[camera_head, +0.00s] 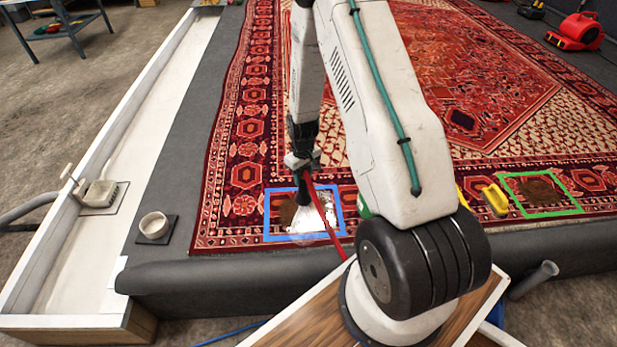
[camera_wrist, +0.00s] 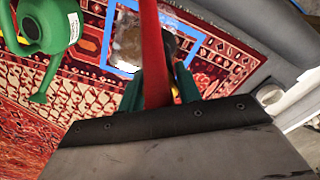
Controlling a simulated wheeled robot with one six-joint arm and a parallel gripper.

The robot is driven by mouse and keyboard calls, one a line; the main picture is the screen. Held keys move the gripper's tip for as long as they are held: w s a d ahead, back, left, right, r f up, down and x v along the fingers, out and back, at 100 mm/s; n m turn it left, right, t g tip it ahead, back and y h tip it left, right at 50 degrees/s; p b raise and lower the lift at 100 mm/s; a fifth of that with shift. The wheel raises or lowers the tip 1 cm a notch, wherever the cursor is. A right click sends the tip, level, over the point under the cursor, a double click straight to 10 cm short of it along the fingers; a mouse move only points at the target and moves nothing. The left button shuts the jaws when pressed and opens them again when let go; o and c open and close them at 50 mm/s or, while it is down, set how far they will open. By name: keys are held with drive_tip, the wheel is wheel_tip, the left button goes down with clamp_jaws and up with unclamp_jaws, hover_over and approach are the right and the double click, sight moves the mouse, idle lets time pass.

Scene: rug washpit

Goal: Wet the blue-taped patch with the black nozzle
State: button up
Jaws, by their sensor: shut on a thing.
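The blue-taped patch (camera_head: 268,218) is a square outline on the rug's near left corner with a dark brown stain in it. My gripper (camera_head: 302,163) is above it, shut on the black nozzle (camera_head: 300,191), which points down into the square. A bright white area (camera_head: 320,214) covers the right part of the square; whether it is spray or foam I cannot tell. A red hose (camera_head: 327,220) runs from the gripper towards the front. In the wrist view the red hose (camera_wrist: 152,50) crosses between the green fingers (camera_wrist: 158,88), and the blue tape (camera_wrist: 107,38) shows beyond.
A green watering can (camera_wrist: 45,25) stands on the rug, mostly hidden behind my arm in the head view. A green-taped patch (camera_head: 553,210) and a yellow object (camera_head: 495,199) lie right. A white cup (camera_head: 154,225) and drain channel (camera_head: 75,245) are left.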

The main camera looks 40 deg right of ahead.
drive_tip(key=shift+w+d, duration=3.2)
drive_tip(key=shift+w, duration=1.5)
drive_tip(key=shift+w+d, duration=3.2)
drive_tip(key=shift+w, duration=1.5)
drive_tip(key=shift+w+a, duration=2.35)
drive_tip(key=shift+a, duration=0.85)
drive_tip(key=s+a, duration=0.6)
drive_tip(key=s, duration=0.4)
drive_tip(key=s+a, duration=0.7)
drive_tip(key=s, duration=0.3)
drive_tip(key=shift+a, duration=0.2)
